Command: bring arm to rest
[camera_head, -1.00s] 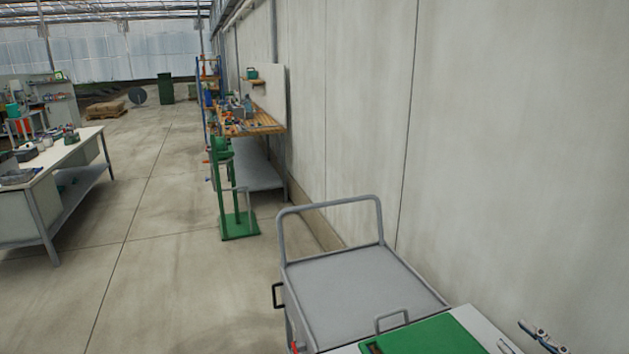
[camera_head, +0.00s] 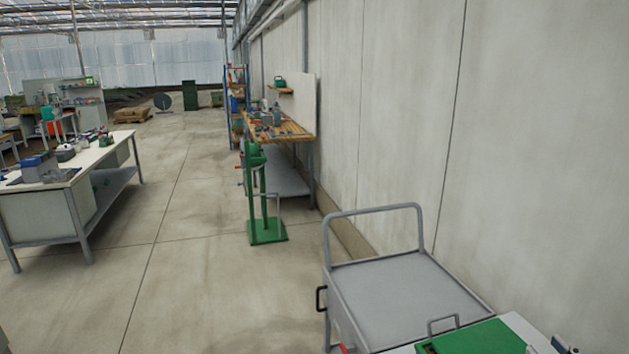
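The task names only my arm. In the head view a small dark piece (camera_head: 562,344) shows at the bottom right edge. It looks like a part of my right gripper, but it is cut off by the frame and too small to be sure. Its fingers cannot be made out, and nothing is seen held. My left gripper and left arm are outside the view.
A grey trolley (camera_head: 400,290) with a raised handle stands at lower right by the wall. A green-topped surface (camera_head: 480,338) is in front of it. A green stand (camera_head: 266,232), a wooden workbench (camera_head: 290,130) and a white table (camera_head: 85,160) stand farther off. Open floor (camera_head: 200,270) lies between.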

